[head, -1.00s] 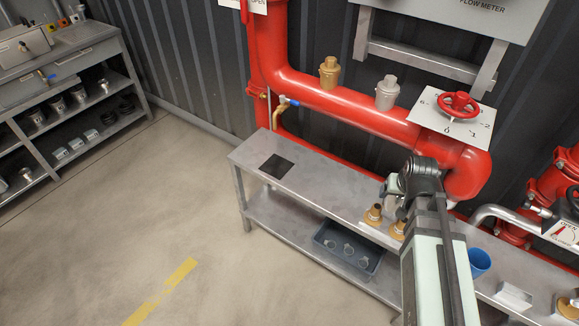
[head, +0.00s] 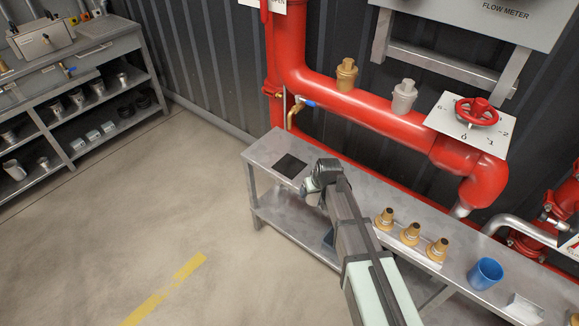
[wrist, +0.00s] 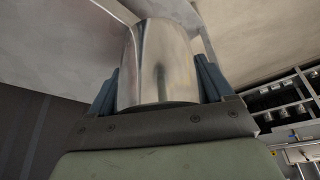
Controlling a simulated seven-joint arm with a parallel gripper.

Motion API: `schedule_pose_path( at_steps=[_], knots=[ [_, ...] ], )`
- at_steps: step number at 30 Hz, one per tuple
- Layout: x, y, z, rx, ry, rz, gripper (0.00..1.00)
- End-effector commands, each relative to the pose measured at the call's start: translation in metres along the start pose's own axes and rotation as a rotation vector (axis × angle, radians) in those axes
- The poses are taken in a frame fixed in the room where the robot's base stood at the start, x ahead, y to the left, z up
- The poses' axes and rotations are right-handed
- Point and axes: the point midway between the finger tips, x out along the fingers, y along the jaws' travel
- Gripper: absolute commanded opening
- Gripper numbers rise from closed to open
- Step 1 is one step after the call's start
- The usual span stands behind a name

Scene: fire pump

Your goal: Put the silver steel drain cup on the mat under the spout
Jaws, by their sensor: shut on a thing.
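In the wrist view the silver steel cup (wrist: 158,65) stands between the two fingers of my gripper (wrist: 158,90), which are shut on its sides. In the head view my gripper (head: 312,190) is at the bench's front edge, just right of and nearer than the black mat (head: 290,166). The cup is mostly hidden there behind my wrist. The mat is bare where it shows. The brass spout (head: 292,118), with a blue-handled tap, hangs from the red pipe above and behind the mat. I cannot tell the cup's height above the bench.
Several brass nozzles (head: 410,234) stand on the bench (head: 266,147) to the right of my arm, with a blue cup (head: 485,273) further right. The red pipe (head: 350,105) runs along behind the bench. A grey shelf unit (head: 75,85) stands at the left; the floor between is clear.

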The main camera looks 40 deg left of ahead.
Motion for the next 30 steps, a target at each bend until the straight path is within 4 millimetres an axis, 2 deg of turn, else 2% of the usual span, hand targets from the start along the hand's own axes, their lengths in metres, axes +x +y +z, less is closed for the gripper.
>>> schedule_pose_path(
  at_steps=[1,2,11,16,30],
  knots=[
    [0.005,0.002,-0.015,-0.034,0.001,-0.014,0.49],
    [0.006,0.002,-0.018,-0.055,0.001,-0.023,0.49],
    [0.005,0.002,-0.026,-0.175,0.000,-0.073,0.49],
    [0.011,-0.001,-0.040,-0.183,0.000,-0.076,0.49],
    [0.048,-0.019,-0.129,-0.182,0.001,-0.074,0.49]
  ],
)
